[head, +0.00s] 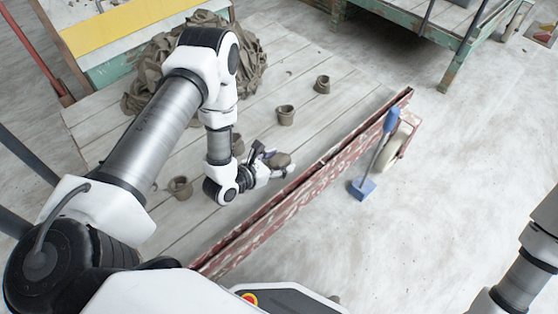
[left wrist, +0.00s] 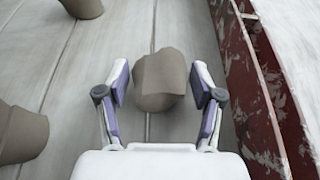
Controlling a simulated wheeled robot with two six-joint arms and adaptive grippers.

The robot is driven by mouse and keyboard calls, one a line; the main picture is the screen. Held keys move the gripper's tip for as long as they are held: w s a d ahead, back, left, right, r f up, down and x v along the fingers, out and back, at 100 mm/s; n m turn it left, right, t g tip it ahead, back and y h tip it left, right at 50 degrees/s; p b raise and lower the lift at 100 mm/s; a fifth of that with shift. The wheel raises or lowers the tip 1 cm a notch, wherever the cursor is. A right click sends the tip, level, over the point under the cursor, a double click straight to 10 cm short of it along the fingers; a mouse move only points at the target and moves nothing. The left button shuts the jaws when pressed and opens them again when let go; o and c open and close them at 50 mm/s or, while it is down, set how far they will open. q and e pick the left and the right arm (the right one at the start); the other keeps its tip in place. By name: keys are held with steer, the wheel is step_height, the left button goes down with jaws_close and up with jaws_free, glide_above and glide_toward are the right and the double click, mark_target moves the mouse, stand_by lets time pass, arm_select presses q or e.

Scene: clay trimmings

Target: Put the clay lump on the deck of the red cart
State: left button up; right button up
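The clay lump (head: 281,159) is a grey-brown block by the fingers of my left gripper (head: 273,161), low over the plank deck (head: 240,215) of the red cart. In the left wrist view the lump (left wrist: 158,82) sits between the two fingertips of the left gripper (left wrist: 161,86), with a narrow gap at each side. The fingers look spread and not closed on it. Whether its underside touches the deck is hidden. The cart's worn red side board (head: 310,185) runs just right of the gripper. My right gripper is out of view.
Other clay pieces stand on the planks: one (head: 322,84), another (head: 285,115) and one at left (head: 180,188). A brown clay heap (head: 215,55) lies at the back. A blue-handled tool (head: 363,189) stands right of the side board. Open floor lies right.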

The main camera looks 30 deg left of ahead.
mark_target(275, 163)
arm_select(q)
steer(key=shift+r, duration=0.2)
steer(key=shift+s+a+r+p, duration=0.1)
steer(key=shift+s+r+p, duration=0.15)
steer(key=shift+p, duration=0.1)
steer(key=p+v, duration=0.2)
steer(key=v, duration=0.4)
steer(key=shift+s, duration=0.2)
steer(key=shift+s+a, duration=0.1)
steer(key=shift+s, duration=0.15)
